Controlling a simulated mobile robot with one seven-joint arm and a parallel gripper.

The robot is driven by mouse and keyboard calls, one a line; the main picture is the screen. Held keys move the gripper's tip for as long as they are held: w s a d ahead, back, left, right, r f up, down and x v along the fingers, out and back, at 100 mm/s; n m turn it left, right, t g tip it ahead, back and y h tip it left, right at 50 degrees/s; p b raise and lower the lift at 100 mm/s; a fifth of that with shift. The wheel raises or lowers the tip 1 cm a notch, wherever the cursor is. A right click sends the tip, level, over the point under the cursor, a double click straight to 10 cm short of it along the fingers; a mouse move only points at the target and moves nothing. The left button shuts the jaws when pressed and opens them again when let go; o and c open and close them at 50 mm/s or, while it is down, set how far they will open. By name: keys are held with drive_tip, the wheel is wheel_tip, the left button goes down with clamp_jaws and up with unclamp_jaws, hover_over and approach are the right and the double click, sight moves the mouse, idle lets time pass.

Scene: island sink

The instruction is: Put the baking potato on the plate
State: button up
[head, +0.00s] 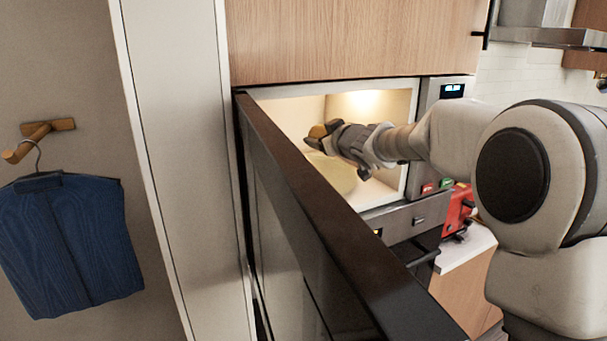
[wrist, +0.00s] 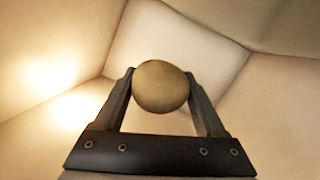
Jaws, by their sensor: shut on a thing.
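The baking potato (wrist: 162,87) is brown and rounded, and it sits between the two fingers of my gripper (wrist: 160,95) in the wrist view. In the head view my gripper (head: 326,135) is inside the lit microwave, shut on the potato (head: 317,131), of which a small part shows. A pale round plate (head: 335,176) lies on the microwave floor, below my gripper. Part of the plate is hidden behind the open door. The potato is held above the plate, and the gap between them is hard to judge.
The open microwave door (head: 330,215) stands out at the front left of the cavity. The control panel (head: 446,140) is on the right side. A red appliance (head: 458,210) stands on the counter to the right. Wooden cabinet doors (head: 350,40) are above.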

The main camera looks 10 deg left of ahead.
wheel_tip(320, 180, down, 9)
drive_tip(key=b, duration=0.3)
drive_tip(key=shift+f, duration=0.2)
